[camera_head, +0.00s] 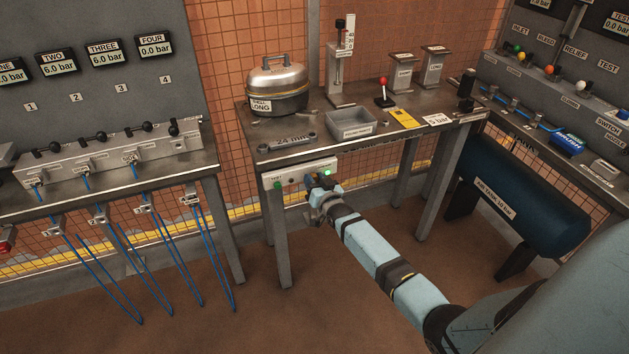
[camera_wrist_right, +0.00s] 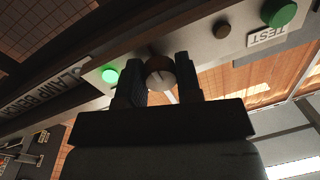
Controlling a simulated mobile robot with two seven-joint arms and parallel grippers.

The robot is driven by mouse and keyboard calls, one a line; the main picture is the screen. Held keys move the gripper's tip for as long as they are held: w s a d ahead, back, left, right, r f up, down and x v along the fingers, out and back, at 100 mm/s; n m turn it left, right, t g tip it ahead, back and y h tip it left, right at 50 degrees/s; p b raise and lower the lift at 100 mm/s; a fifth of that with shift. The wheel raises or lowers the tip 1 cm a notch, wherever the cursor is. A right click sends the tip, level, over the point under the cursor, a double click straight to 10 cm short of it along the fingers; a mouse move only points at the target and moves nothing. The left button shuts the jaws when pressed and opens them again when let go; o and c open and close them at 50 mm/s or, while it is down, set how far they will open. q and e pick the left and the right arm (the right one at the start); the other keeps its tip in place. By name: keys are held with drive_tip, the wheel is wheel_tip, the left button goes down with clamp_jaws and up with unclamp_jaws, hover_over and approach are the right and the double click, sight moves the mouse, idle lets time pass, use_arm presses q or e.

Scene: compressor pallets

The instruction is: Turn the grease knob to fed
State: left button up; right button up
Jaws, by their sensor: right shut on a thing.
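A small round knob (camera_wrist_right: 160,73) with a pale lower part sits on the white panel (camera_head: 290,178) under the front edge of the middle bench. My right gripper (camera_wrist_right: 160,82) is shut on this knob, one dark finger on each side. In the head view my right gripper (camera_head: 322,186) reaches the right part of the panel and hides the knob. No grease or fed marking is readable near the knob, so I cannot tell its setting. My left gripper is not in view.
The panel has a lit green lamp (camera_wrist_right: 109,75), a dark round part (camera_wrist_right: 221,29) and a green button (camera_wrist_right: 278,12) by a TEST label. A lidded metal pot (camera_head: 278,88) and a grey tray (camera_head: 350,122) stand on the bench above. A blue tank (camera_head: 525,200) lies at right.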

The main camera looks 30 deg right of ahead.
drive_tip(key=o, duration=0.9)
drive_tip(key=shift+o, duration=0.2)
drive_tip(key=s+a+p, duration=0.1)
drive_tip(key=s, duration=1.2)
drive_tip(key=shift+s+a, duration=0.4)
